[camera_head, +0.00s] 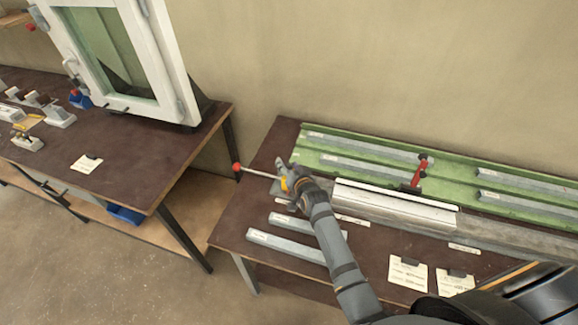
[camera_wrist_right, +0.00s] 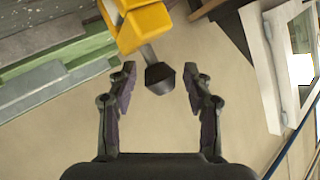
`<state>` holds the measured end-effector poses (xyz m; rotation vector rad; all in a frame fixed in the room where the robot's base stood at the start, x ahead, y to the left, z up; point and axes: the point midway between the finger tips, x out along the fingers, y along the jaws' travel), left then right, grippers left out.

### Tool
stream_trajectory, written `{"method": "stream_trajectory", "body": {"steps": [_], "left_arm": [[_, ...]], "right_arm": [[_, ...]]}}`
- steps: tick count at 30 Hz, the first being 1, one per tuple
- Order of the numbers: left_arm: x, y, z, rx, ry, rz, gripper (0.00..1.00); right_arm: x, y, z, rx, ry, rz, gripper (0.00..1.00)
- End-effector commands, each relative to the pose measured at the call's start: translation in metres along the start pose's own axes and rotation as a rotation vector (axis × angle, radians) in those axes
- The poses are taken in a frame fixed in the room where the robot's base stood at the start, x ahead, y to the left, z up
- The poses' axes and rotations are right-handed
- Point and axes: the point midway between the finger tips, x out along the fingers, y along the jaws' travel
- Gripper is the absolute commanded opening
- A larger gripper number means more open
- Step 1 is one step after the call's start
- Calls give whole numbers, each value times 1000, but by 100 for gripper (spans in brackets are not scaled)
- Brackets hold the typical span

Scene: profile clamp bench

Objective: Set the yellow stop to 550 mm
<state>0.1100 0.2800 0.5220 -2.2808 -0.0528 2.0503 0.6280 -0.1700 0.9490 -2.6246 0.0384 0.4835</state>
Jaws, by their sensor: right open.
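The yellow stop (camera_head: 285,184) sits at the left end of the bench rail, partly hidden by my right gripper (camera_head: 287,172). In the right wrist view the yellow stop (camera_wrist_right: 140,25) is at the top, with a dark knob (camera_wrist_right: 159,77) below it. My right gripper (camera_wrist_right: 160,67) is open, its two fingers on either side of the knob, with gaps on both sides. A rod with a red knob (camera_head: 236,167) sticks out left of the stop. No scale reading can be made out. My left gripper is not in view.
A red clamp (camera_head: 418,172) stands right of the arm, behind a light profile (camera_head: 395,205). Grey bars (camera_head: 287,246) and paper cards (camera_head: 407,272) lie on the brown bench. A second table (camera_head: 130,165) with a white window frame (camera_head: 185,85) stands left, across a floor gap.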

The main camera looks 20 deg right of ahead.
Motion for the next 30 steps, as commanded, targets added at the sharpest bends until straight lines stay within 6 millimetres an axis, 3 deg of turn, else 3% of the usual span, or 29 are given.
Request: {"method": "stream_trajectory", "body": {"steps": [5, 12, 18, 30], "left_arm": [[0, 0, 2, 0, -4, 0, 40], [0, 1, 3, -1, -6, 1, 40], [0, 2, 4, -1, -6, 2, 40], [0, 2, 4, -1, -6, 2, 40]], "right_arm": [[-16, 0, 1, 1, -1, 1, 51], [-74, 1, 2, 2, -2, 1, 51], [-110, 0, 1, 0, -2, 1, 51], [-120, 0, 0, 0, 0, 0, 51]]}}
